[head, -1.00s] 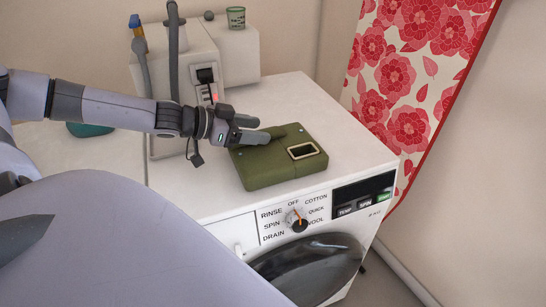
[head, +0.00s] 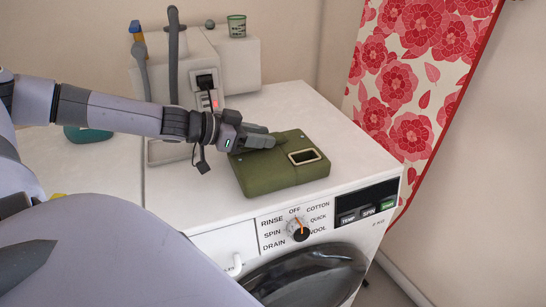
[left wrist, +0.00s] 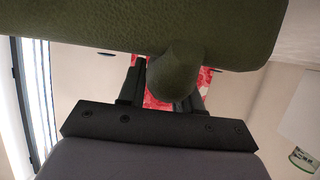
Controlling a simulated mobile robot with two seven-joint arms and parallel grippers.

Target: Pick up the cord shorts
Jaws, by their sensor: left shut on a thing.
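A green, leathery-textured block-like thing (head: 285,177) with a rectangular dark opening in a pale frame lies on the washing machine top. Nothing in view looks clearly like shorts. My left gripper (head: 262,139) is at the block's far left part, shut on its rounded green knob. In the left wrist view, the green block (left wrist: 150,25) spans the top, and its knob (left wrist: 176,75) sits between the two dark fingers. The block appears to rest on the machine top. My right gripper is not in view.
The white washing machine (head: 215,205) has a dial and a round dark door in front. A white box with a grey pipe and dark plug (head: 206,80) stands behind, with a green cup (head: 237,25). A red floral curtain (head: 410,80) hangs right. The machine top right of the block is clear.

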